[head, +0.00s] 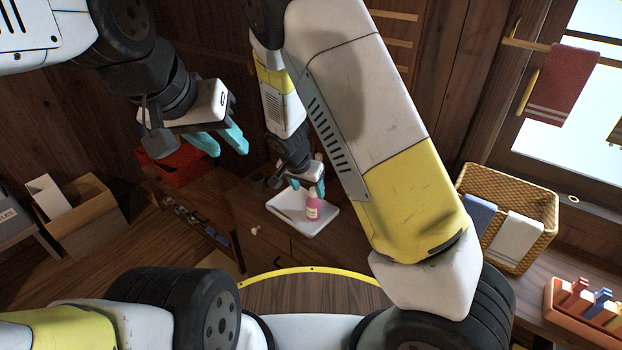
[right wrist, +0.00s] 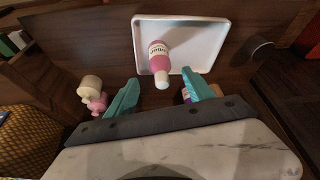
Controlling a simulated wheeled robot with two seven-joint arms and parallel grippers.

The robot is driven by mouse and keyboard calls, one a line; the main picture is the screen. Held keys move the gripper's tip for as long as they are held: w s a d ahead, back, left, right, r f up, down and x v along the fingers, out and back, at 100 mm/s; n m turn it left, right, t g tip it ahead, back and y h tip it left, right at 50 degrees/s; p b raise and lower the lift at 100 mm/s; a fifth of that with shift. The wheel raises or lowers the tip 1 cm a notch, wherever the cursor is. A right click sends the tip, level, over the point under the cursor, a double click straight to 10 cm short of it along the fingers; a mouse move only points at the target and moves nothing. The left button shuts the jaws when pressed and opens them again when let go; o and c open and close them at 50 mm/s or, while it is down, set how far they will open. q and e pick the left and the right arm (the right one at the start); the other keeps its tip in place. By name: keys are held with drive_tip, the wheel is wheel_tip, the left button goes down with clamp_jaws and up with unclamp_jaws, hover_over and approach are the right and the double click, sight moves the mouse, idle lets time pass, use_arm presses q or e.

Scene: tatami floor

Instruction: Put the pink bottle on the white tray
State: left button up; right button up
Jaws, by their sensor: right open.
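The pink bottle (head: 313,209) with a pale label and white cap stands on the white tray (head: 287,213). In the right wrist view the bottle (right wrist: 159,54) is inside the rim of the tray (right wrist: 208,30), with its cap toward the camera. My right gripper (head: 318,188) is just above the bottle in the head view. In the right wrist view its teal fingers (right wrist: 160,94) are spread and empty, with the bottle beyond them. My left gripper (head: 226,143) is raised at the upper left, away from the tray, its fingers apart and empty.
In the right wrist view, a cream and pink item (right wrist: 92,92) lies left of the fingers and a dark cup (right wrist: 258,50) stands right of the tray. A red bin (head: 180,165), a wicker basket (head: 515,205) and an orange rack (head: 580,315) stand around.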

drive_tip(key=s+d+r+n+y, duration=0.15)
drive_tip(key=s+d+r, duration=0.35)
drive_tip(key=r, duration=0.5)
drive_tip(key=s+d+r+n+y, duration=0.15)
drive_tip(key=s+d+r, duration=0.3)
drive_tip(key=r, duration=0.55)
drive_tip(key=s+d+r+n+t, duration=0.1)
drive_tip(key=s+d+r, duration=0.2)
drive_tip(key=s, duration=0.3)
drive_tip(key=s+d+r+n+t+y, duration=0.1)
drive_tip(key=s+d+r, duration=0.2)
drive_tip(key=s+r, duration=0.3)
drive_tip(key=shift+s+n, duration=0.4)
drive_tip(key=shift+s, duration=0.2)
